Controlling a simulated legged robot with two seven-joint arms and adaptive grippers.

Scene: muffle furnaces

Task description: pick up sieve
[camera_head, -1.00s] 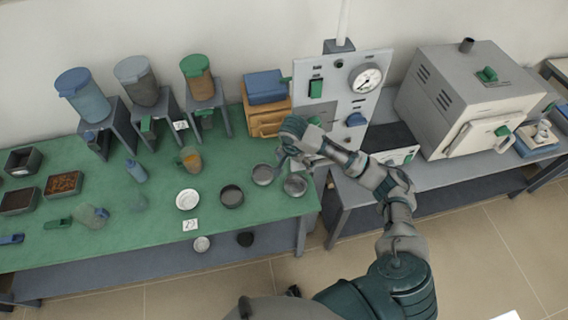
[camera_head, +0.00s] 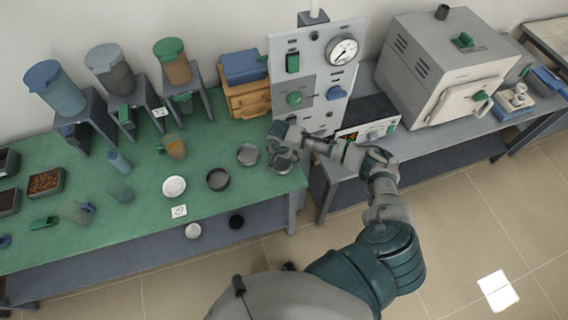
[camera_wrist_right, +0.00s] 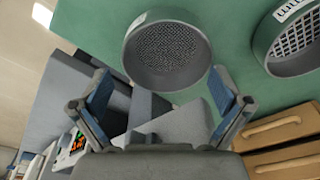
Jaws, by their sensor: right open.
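A round grey sieve (camera_head: 284,166) sits near the right edge of the green table (camera_head: 110,224), partly hidden by my right gripper (camera_head: 277,152) in the head view. In the right wrist view this sieve (camera_wrist_right: 167,54) shows its fine mesh, just beyond and between the open fingers of my right gripper (camera_wrist_right: 165,98). The fingers appear empty; whether they touch the rim I cannot tell. A second sieve (camera_head: 247,155) stands to the left; its coarser mesh and label show in the right wrist view (camera_wrist_right: 293,40). My left gripper is not in view.
A dark round pan (camera_head: 218,180) and a white dish (camera_head: 174,187) stand further left. A wooden drawer box (camera_head: 247,98) and an upright gauge panel (camera_head: 313,80) stand behind. A furnace (camera_head: 450,70) is on the grey bench at right.

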